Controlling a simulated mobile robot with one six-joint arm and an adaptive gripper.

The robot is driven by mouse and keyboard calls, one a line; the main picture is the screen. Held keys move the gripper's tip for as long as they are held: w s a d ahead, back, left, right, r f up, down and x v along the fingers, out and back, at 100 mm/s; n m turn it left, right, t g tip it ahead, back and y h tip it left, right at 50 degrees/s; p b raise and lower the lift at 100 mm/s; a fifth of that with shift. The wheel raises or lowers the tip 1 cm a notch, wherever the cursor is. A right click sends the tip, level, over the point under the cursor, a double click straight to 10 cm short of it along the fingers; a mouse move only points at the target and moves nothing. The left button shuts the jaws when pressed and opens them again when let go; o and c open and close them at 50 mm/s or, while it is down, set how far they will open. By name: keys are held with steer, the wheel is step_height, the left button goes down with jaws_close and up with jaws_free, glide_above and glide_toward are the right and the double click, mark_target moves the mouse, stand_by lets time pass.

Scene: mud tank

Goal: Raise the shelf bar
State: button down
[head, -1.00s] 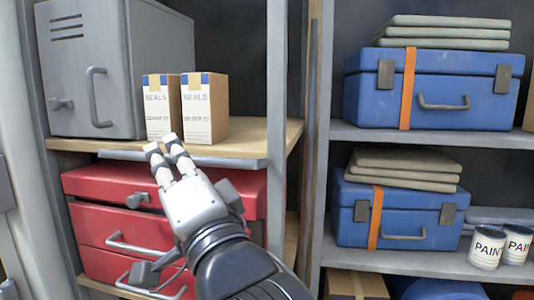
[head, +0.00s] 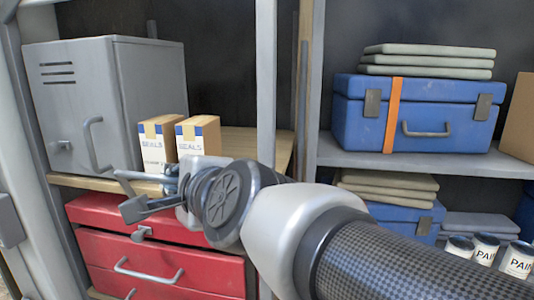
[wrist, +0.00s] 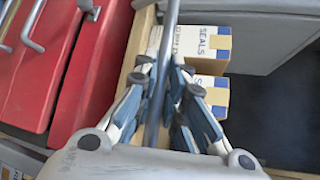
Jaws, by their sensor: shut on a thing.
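The shelf bar (head: 137,175) is a thin grey bar along the front of the wooden shelf (head: 236,142). In the head view its left end shows at the height of the shelf's front edge, below the boxes. My arm hides the rest. My gripper (wrist: 165,78) is shut on the bar, which passes between its blue and white fingers in the wrist view (wrist: 169,35). In the head view my gripper (head: 172,184) is mostly hidden behind my own wrist.
Two SEALS boxes (head: 155,150) (head: 199,134) stand just behind the bar, close to my fingers. A grey metal cabinet (head: 78,95) stands to their left. Red drawers (head: 150,265) are below. A grey upright post (head: 266,80) stands on the right.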

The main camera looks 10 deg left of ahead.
steer(key=w+g+p, duration=0.1)
steer(key=p, duration=0.1)
steer(key=m+g+p, duration=0.1)
steer(key=p, duration=0.1)
steer(key=shift+w+d+r+m+h+p, duration=0.1)
steer(key=shift+w+r+m+h+p, duration=0.2)
steer(key=shift+w+r, duration=0.1)
steer(key=shift+f, duration=0.1)
steer(key=c, duration=1.7)
jaws_free()
steer(key=shift+f, duration=0.1)
steer(key=shift+o, duration=0.2)
